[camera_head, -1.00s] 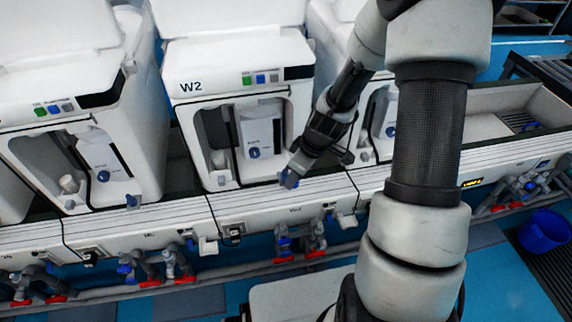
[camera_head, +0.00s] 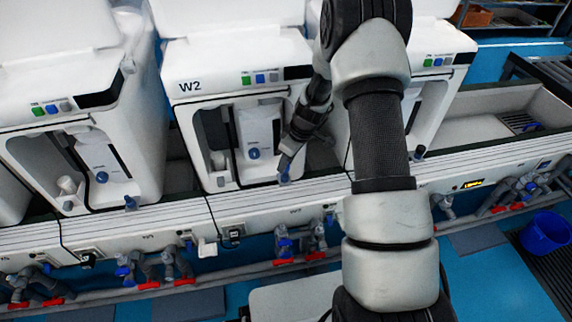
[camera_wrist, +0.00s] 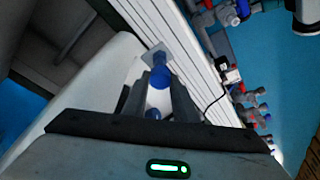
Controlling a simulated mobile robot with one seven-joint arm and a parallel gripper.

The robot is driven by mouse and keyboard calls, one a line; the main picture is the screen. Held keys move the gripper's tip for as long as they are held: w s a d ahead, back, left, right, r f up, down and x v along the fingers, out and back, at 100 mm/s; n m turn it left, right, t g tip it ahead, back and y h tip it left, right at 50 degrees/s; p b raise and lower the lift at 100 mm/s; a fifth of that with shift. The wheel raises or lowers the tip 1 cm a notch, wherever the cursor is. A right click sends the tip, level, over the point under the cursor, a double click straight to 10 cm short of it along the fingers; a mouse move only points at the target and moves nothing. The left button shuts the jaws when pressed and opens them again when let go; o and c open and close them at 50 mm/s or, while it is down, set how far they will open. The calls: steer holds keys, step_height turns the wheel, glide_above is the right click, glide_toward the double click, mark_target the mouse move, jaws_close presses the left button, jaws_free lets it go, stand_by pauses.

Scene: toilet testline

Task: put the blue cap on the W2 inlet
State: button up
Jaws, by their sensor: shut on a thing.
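The W2 unit (camera_head: 240,105) is white with an open front recess, in the middle left of the head view. My gripper (camera_head: 286,174) is at its lower right front corner, pointing down; it also shows in the wrist view (camera_wrist: 158,84). The gripper is shut on the blue cap (camera_wrist: 156,84), which sits between the fingertips. Just beyond it, in line with the cap, is a blue fitting, the W2 inlet (camera_wrist: 161,62), on a small grey square plate. The two blue parts overlap in view; I cannot tell whether the cap is seated.
Similar white units stand on the left (camera_head: 70,110) and right (camera_head: 435,75), close beside W2. A ribbed white ledge (camera_head: 265,203) runs in front, with pipes and red valve handles (camera_head: 185,282) below. A blue bucket (camera_head: 545,232) stands on the floor at right.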

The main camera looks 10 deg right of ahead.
steer(key=shift+x, duration=0.75)
steer(key=shift+w+d, duration=0.1)
steer(key=shift+d, duration=0.05)
steer(key=shift+f+b, duration=0.45)
steer(key=shift+b, duration=0.15)
steer(key=shift+f, duration=0.2)
steer(key=o, duration=1)
